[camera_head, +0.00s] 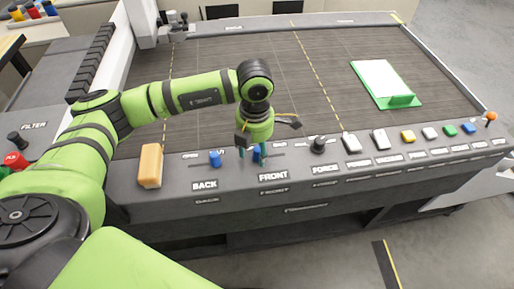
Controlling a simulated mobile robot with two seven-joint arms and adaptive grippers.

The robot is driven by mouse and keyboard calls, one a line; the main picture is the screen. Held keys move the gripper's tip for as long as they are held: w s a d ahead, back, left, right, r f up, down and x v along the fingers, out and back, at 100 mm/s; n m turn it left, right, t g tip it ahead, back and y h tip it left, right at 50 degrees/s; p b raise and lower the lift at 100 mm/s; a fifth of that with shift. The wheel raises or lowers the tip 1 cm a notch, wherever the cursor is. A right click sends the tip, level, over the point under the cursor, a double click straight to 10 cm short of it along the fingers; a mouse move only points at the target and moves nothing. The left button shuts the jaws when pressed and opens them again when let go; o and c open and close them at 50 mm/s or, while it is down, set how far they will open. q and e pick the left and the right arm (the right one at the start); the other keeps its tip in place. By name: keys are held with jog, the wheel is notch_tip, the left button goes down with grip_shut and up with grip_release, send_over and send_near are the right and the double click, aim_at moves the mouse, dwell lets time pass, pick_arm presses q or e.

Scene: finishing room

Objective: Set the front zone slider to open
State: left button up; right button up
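The front zone slider has a blue knob (257,155) on the dark control panel (330,183), above the label FRONT. My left gripper (251,153) points down at this knob from above, with its fingertips apart and the knob between or just behind them. I cannot tell whether a finger touches it. The gripper hides much of the slot and its left end label; small text shows to the right of the slot. My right gripper is not in view.
The back slider's blue knob (215,158) is close on the left, with an orange-tan block (150,165) beyond it. A black force knob (318,145) and several coloured buttons stand to the right. Behind lies a wide bed (230,75) with a green-edged white plate (381,80).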

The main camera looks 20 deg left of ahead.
aim_at(255, 149)
pick_arm(q)
jog(key=shift+d, duration=0.15)
jog(key=shift+w+r, duration=0.1)
jog(key=shift+r, duration=0.2)
notch_tip(255, 149, up, 12)
jog(key=shift+f, duration=0.25)
